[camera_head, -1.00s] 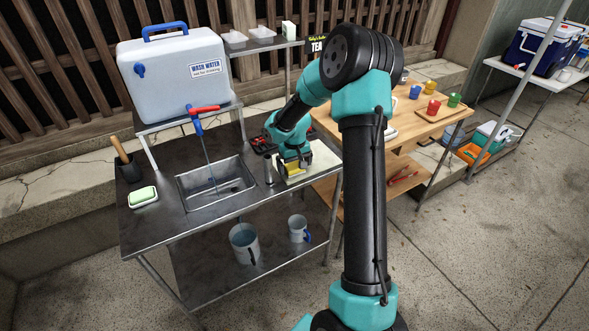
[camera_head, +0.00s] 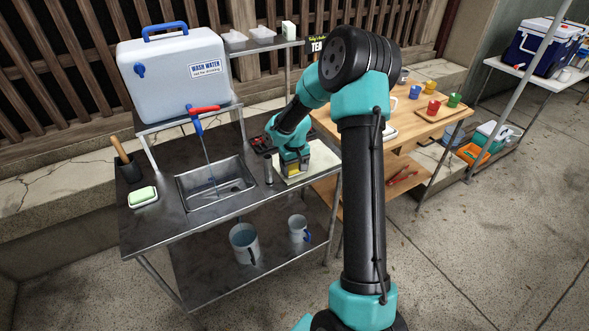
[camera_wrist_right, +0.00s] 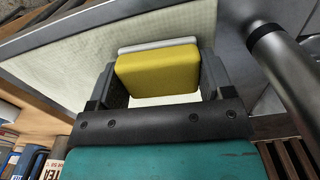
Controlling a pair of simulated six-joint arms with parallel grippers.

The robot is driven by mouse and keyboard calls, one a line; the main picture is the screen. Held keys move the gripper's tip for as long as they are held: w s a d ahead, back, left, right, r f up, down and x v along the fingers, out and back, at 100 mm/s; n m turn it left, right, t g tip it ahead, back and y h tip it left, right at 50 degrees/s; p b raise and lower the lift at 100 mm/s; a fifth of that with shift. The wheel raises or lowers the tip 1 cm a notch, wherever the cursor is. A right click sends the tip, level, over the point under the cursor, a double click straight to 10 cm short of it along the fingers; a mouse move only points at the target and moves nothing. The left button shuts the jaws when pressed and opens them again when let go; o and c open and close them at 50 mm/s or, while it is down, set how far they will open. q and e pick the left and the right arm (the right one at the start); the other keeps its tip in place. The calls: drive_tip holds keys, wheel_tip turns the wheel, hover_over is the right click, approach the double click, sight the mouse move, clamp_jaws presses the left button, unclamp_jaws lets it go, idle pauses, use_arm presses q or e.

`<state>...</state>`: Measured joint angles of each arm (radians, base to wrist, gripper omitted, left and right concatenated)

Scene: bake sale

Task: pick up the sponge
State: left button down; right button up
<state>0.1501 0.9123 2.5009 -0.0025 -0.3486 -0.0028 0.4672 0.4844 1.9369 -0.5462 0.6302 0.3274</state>
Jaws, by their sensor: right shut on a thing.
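The sponge (camera_wrist_right: 158,71) is a yellow block with a pale layer showing along its far edge in the right wrist view. My right gripper (camera_wrist_right: 160,66) is shut on it, one dark finger against each side. In the head view the sponge (camera_head: 293,169) is a small yellow patch under my right gripper (camera_head: 292,161), over the pale mat (camera_head: 322,162) at the right end of the steel sink table. I cannot tell whether the sponge touches the mat. My left gripper is not in view.
A metal cylinder (camera_head: 268,170) stands just left of the gripper, and the sink (camera_head: 205,187) with its blue faucet lies beyond it. A green-and-white block in a dish (camera_head: 143,205) sits at the table's left. A wooden table (camera_head: 425,140) with cups stands at right.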

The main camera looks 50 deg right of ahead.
sight(294, 165)
drive_tip(key=shift+c, duration=0.8)
drive_tip(key=shift+r, duration=0.1)
drive_tip(key=shift+r, duration=1.4)
drive_tip(key=shift+s+a+r, duration=0.1)
drive_tip(key=shift+r, duration=0.25)
drive_tip(key=s+a+r, duration=0.1)
drive_tip(key=s+a, duration=0.9)
drive_tip(key=a, duration=0.1)
drive_tip(key=shift+s+a+r, duration=0.15)
drive_tip(key=shift+s+a, duration=0.1)
drive_tip(key=shift+a, duration=0.15)
